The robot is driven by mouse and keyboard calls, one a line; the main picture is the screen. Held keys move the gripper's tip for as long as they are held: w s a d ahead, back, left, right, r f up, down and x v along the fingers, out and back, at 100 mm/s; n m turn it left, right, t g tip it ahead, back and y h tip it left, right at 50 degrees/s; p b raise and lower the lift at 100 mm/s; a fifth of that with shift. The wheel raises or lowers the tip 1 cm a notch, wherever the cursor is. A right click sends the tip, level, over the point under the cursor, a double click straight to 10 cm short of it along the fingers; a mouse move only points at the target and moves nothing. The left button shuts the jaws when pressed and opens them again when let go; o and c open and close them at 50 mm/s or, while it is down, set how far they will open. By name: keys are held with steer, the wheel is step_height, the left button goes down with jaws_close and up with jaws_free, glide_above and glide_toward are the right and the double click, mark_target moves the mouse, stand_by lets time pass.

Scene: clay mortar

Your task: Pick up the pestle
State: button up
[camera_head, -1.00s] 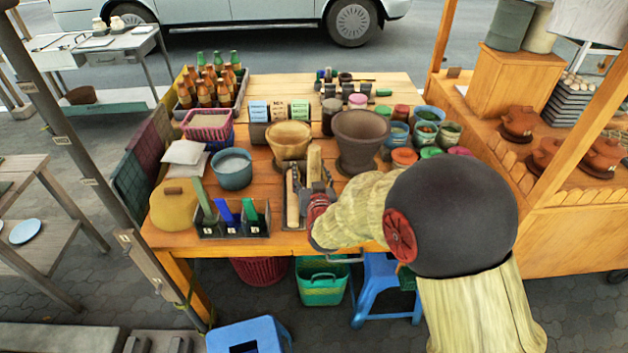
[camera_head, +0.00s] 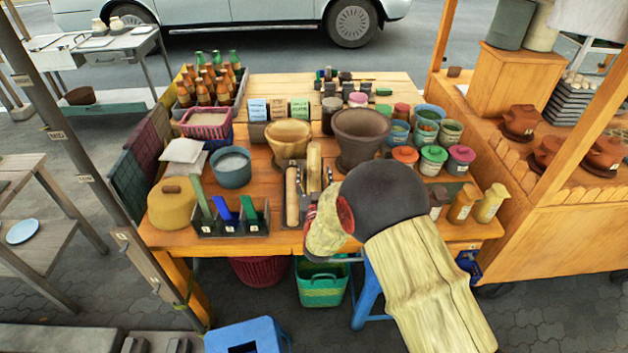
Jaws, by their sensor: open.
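Two pale wooden, rod-like pieces lie near the front middle of the wooden table. One (camera_head: 292,196) lies at the left of a dark tray, and the other (camera_head: 314,166) lies just right of it and farther back. Either could be the pestle; I cannot tell which. My gripper (camera_head: 313,196) is at the front of the tray, close to both pieces, with its jaws open. My own wrist and arm partly cover it, so whether it touches either piece is unclear. A tan clay mortar (camera_head: 288,140) and a larger dark brown mortar (camera_head: 359,138) stand behind.
A rack with green and blue items (camera_head: 232,220), a yellow lidded pot (camera_head: 174,204) and a blue pot (camera_head: 231,167) stand left. Several spice jars (camera_head: 433,158) stand right, and bottles (camera_head: 206,88) stand at the back left. The table is crowded.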

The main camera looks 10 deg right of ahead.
steer(key=w, duration=0.2)
steer(key=shift+w+d, duration=0.25)
steer(key=shift+w, duration=0.05)
jaws_close()
stand_by(0.5)
